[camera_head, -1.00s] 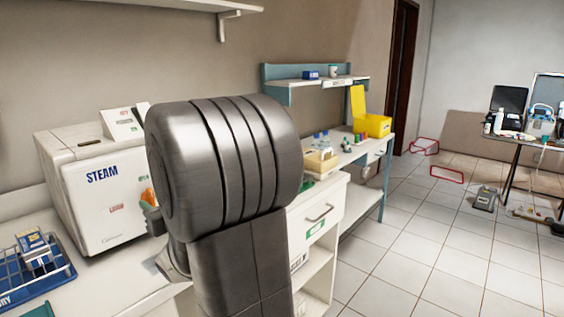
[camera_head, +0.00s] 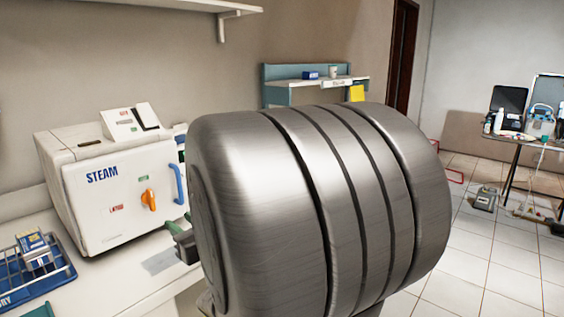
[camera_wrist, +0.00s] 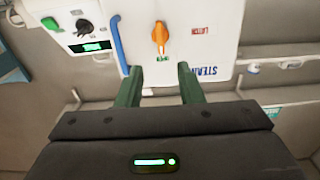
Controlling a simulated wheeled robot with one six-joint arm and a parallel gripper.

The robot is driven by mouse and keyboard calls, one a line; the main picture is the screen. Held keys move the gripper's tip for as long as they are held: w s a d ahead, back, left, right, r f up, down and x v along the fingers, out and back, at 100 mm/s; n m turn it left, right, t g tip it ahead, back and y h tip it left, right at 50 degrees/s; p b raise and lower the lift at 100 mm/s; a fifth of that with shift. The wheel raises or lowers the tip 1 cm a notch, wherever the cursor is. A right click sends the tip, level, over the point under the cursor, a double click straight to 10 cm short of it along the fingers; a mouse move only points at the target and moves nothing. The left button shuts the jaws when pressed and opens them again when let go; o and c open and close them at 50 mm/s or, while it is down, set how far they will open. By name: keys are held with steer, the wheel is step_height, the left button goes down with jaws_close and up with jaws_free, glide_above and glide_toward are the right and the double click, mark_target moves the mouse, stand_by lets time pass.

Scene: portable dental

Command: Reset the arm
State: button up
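My gripper (camera_wrist: 160,82) shows in the wrist view with its two green fingers apart and nothing between them. In the head view only part of my gripper (camera_head: 182,240) shows at the left edge of my large grey arm link, which hides much of the arm. The fingers point toward the front of the white STEAM sterilizer (camera_head: 85,215). Its front also shows upside down in the wrist view (camera_wrist: 222,45), with an orange knob (camera_wrist: 160,38) and a blue handle (camera_wrist: 119,45) beyond the fingertips. I cannot tell any contact.
A blue rack (camera_head: 62,272) with small boxes stands at the lower left of the counter. A wall shelf (camera_head: 175,6) hangs above. A teal shelf unit (camera_head: 285,95) stands behind my arm. A table with equipment (camera_head: 510,138) is at the right, with tiled floor before it.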

steer(key=x, duration=1.3)
steer(key=shift+d+r+n+p, duration=0.15)
steer(key=shift+n+p, duration=0.2)
steer(key=shift+n, duration=0.85)
steer(key=n+p, duration=0.1)
steer(key=n, duration=0.2)
steer(key=n+p, duration=0.3)
steer(key=shift+s+d+n, duration=0.2)
steer(key=shift+d+n, duration=0.05)
steer(key=shift+n, duration=0.25)
steer(key=b, duration=0.1)
glide_toward(154, 202)
steer(key=v, duration=0.3)
steer(key=shift+a, duration=0.15)
